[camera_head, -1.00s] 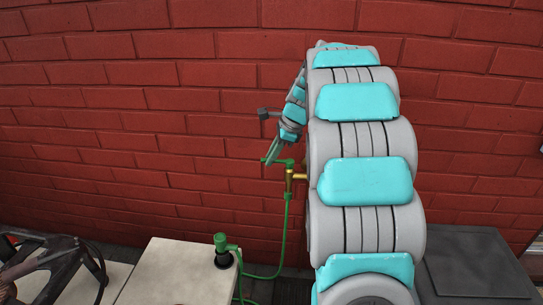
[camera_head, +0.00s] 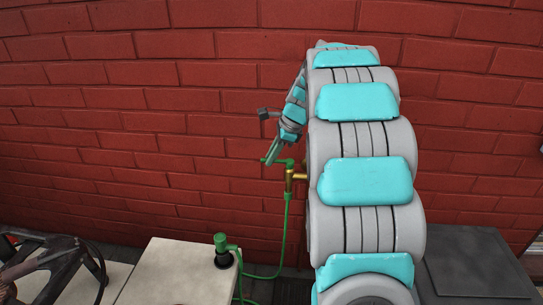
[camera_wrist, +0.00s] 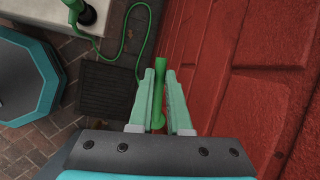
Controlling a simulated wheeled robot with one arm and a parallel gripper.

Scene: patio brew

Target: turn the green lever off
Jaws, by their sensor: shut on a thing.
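The green lever (camera_head: 283,161) sits on top of a brass tap (camera_head: 289,178) that comes out from the red brick wall. In the wrist view the green lever (camera_wrist: 158,108) lies between the two pale green fingers of my gripper (camera_wrist: 161,92). My gripper (camera_head: 271,160) is shut on it from above in the head view. The lever points to the left in the head view, roughly along the wall. The fingertips partly cover its end there, and my arm hides what lies right of the tap.
A green hose (camera_head: 283,230) hangs from the tap and runs to a green fitting (camera_head: 222,243) on a pale slab (camera_head: 178,270). A dark grate (camera_wrist: 105,90) lies on the paving below. A dark box (camera_head: 470,262) stands at the right. The brick wall (camera_head: 200,120) is close behind.

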